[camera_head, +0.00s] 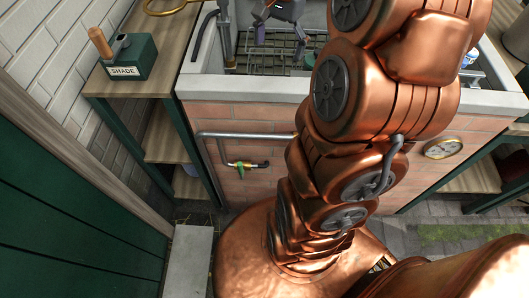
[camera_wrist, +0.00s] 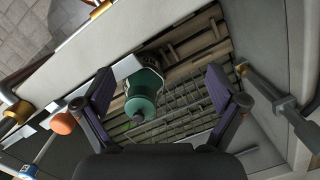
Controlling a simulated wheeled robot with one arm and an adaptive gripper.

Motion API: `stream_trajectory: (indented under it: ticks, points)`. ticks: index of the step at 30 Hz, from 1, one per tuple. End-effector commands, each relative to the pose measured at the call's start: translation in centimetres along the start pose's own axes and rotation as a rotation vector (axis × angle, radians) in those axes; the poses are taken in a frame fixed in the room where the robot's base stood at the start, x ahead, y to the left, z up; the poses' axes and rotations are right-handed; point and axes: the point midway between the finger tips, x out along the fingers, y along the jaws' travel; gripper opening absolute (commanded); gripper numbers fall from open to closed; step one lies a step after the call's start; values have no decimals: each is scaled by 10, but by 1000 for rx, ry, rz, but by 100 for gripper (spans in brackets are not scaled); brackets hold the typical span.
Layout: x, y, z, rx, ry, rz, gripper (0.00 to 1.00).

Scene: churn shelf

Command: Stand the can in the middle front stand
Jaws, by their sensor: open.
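A green, rounded, can-like thing (camera_wrist: 143,88) with a pale band lies between the fingers' lines of reach in the wrist view. I cannot tell for sure that it is the can. My gripper (camera_wrist: 160,78) is open, with its two purple-grey fingers wide apart and nothing visibly held. In the head view my gripper (camera_head: 282,14) hangs over the basin at the top, partly cut off by the frame. A bit of green (camera_head: 309,60) shows beside my arm there. I cannot pick out the middle front stand.
A wire rack (camera_wrist: 185,112) lies in the pale-walled basin (camera_head: 250,88) with a brick front. A green box marked SHADE (camera_head: 128,62) stands on the wooden shelf at left. Orange and brass fittings (camera_wrist: 63,123) line the basin's edge. My arm hides much of the basin.

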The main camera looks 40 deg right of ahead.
Motion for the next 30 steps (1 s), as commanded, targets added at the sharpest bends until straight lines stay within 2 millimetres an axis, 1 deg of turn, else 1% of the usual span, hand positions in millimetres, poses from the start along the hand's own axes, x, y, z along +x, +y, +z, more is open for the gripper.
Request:
stream_trajectory:
  ticks: [1,6,11,15,17,21,24,27,28,30]
  points:
    - [3,-1,20,-76,1,13,96]
    - [16,3,77,-320,2,48,96]
    - [31,20,125,-538,-2,87,96]
    - [46,39,161,-719,-7,116,96]
    - [53,49,174,-796,-8,129,96]
    - [69,75,201,-960,-18,160,96]
    - [80,92,214,-1057,-25,176,96]
    - [88,105,222,-1126,-30,188,96]
    - [91,106,230,-1141,-32,192,96]
    - [94,110,235,-1168,-34,196,96]
